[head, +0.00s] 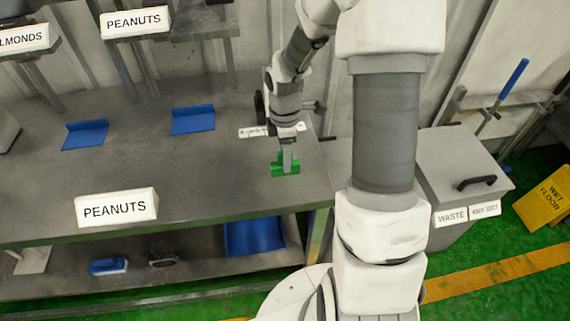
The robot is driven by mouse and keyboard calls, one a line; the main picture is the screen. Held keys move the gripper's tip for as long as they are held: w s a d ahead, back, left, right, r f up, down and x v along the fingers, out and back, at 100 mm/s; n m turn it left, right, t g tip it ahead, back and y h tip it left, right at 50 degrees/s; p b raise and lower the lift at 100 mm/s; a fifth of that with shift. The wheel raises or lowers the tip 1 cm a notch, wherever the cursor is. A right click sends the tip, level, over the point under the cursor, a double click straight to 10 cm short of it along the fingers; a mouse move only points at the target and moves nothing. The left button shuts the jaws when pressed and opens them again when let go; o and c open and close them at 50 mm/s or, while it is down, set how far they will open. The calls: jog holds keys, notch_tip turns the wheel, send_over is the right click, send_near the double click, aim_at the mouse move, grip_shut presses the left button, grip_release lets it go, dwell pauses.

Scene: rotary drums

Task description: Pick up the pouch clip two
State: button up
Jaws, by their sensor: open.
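A small green clip-like object (278,170) lies on the grey table top near its right end; no number on it can be read, so I cannot tell whether it is pouch clip two. My gripper (287,160) points down right at the green object, with its fingertips overlapping it in the head view. The gripper is open. I cannot tell whether the fingers touch the green object or straddle it, since the fingers hide part of it.
Two blue trays (85,133) (193,120) lie further left on the table (180,185). A white label strip (258,131) lies behind my gripper. A PEANUTS sign (116,207) stands at the front edge. A grey waste bin (462,165) stands right of the table.

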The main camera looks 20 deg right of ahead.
notch_tip(320, 180, down, 4)
jog(key=shift+f, duration=0.25)
jog(key=shift+c, duration=0.3)
grip_shut()
